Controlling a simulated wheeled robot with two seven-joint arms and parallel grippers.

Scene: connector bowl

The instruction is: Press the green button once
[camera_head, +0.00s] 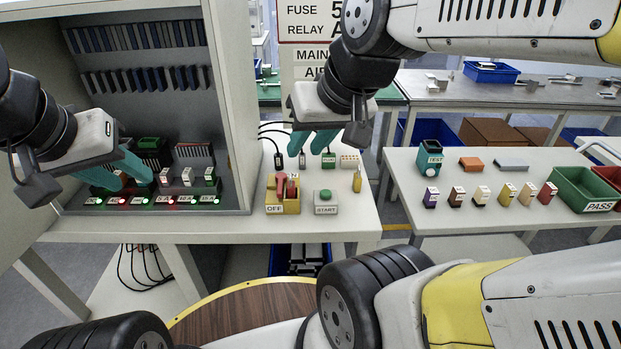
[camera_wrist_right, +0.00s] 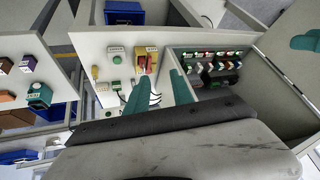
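The green button (camera_head: 325,194) sits on top of a small grey box labelled START (camera_head: 326,208), on the light table right of the open cabinet. The START box also shows in the right wrist view (camera_wrist_right: 116,54). My right gripper (camera_head: 311,143) hangs above the back of this table, behind and above the button, apart from it. Its two teal fingers are spread with nothing between them, as the right wrist view (camera_wrist_right: 160,92) also shows. My left gripper (camera_head: 120,174) is at the cabinet's lower front, its teal fingers apart and seemingly empty, over a row of small labelled modules (camera_head: 150,200).
A yellow box labelled OFF (camera_head: 283,207) with a red part stands just left of the START box. Small connectors (camera_head: 328,160) stand behind. The right table holds a teal TEST device (camera_head: 430,160), several coloured blocks and a green PASS bin (camera_head: 583,187).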

